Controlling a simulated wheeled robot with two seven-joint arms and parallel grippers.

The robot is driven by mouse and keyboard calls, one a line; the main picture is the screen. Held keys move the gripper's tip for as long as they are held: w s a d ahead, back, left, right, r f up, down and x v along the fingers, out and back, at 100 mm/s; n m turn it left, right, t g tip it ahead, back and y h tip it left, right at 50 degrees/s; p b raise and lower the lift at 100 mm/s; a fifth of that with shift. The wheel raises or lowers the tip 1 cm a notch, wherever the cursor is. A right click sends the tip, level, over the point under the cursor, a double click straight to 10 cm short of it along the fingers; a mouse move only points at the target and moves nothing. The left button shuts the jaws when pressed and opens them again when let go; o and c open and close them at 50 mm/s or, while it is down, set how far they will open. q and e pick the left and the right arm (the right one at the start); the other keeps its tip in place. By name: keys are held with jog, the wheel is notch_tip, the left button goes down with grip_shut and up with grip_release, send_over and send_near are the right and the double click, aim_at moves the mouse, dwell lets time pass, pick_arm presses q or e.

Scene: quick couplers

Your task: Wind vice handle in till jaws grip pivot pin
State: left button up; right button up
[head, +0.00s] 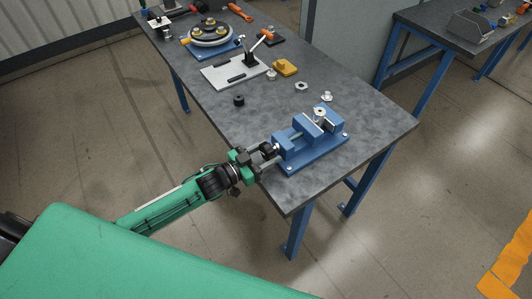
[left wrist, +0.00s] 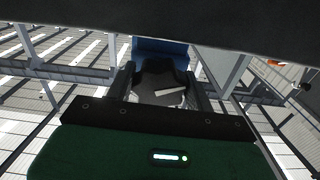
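The blue vice (head: 300,148) stands at the table's near right corner, its handle end toward my left arm. A silver pin-like part with a round top (head: 319,113) stands upright at the jaws; I cannot tell whether both jaws touch it. My left gripper (head: 264,153) is at the vice's handle end. In the left wrist view the dark vice handle (left wrist: 160,80) fills the space between the two fingers, which appear closed on it. The blue vice body (left wrist: 160,46) shows behind it. The fingers hide part of the handle. My right gripper is out of view.
On the grey table (head: 375,120) are a white plate with a toggle clamp (head: 234,71), a yellow block (head: 285,67), small metal fittings (head: 301,86), a black ring (head: 239,100) and a round fixture (head: 209,34). Table right of the vice is clear.

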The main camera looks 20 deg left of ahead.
pick_arm(q)
jog(key=shift+m, duration=1.2)
jog(key=shift+c, duration=0.2)
jog(key=o, duration=1)
jog(key=shift+b+v, duration=1.75)
jog(key=shift+v, duration=5.2)
